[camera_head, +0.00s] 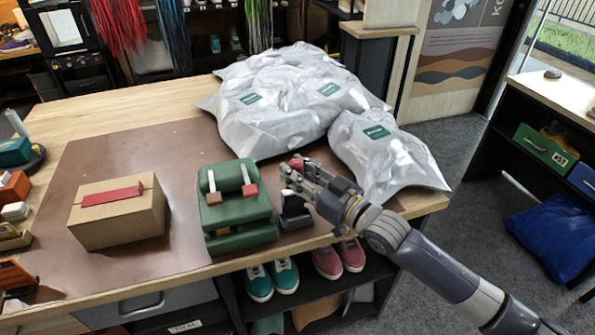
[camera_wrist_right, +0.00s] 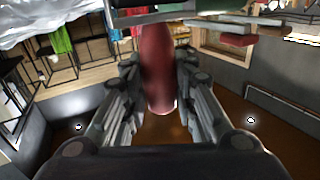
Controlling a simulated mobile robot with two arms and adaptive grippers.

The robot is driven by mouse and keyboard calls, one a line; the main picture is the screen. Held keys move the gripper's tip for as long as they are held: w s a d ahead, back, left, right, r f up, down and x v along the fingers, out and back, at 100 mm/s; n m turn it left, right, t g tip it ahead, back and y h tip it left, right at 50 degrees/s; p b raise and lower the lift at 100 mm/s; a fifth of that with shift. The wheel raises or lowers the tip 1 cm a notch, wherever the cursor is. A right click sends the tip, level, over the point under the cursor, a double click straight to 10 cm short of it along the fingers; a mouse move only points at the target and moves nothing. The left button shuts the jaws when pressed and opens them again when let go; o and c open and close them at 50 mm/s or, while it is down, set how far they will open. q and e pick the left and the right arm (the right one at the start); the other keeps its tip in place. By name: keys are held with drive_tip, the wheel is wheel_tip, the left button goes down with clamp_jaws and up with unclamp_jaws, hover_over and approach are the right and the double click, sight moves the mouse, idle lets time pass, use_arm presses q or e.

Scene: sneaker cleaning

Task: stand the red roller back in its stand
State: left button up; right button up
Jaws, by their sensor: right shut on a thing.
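My right gripper (camera_head: 294,172) reaches in from the right above the table's front edge. It is shut on the red roller, which shows between the fingers as a dark red rounded body in the right wrist view (camera_wrist_right: 157,65). In the head view the fingers hide most of the roller. A small black block-like holder (camera_head: 295,212), possibly the stand, sits just below the gripper, right of a green rack (camera_head: 238,218). The gripper hides part of it. I cannot tell whether the roller touches it. My left gripper is not in view.
The green rack holds pale upright pieces with reddish-brown ends. A cardboard box (camera_head: 120,220) with a red item on top stands left on the brown mat (camera_head: 150,150). Grey-white bags (camera_head: 290,95) fill the back right. Teal (camera_head: 272,280) and red sneakers (camera_head: 338,260) sit on the shelf below.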

drive_tip(key=shift+f+b, duration=0.9)
drive_tip(key=shift+f, duration=0.5)
drive_tip(key=shift+f, duration=0.35)
drive_tip(key=shift+f+b, duration=1.05)
drive_tip(key=shift+f, duration=0.1)
drive_tip(key=shift+f, duration=0.2)
drive_tip(key=shift+f+b, duration=0.3)
drive_tip(key=shift+w+r, duration=0.15)
drive_tip(key=shift+w, duration=0.15)
idle(0.4)
drive_tip(key=o, duration=0.9)
drive_tip(key=shift+o, duration=1.3)
drive_tip(key=shift+a, duration=0.1)
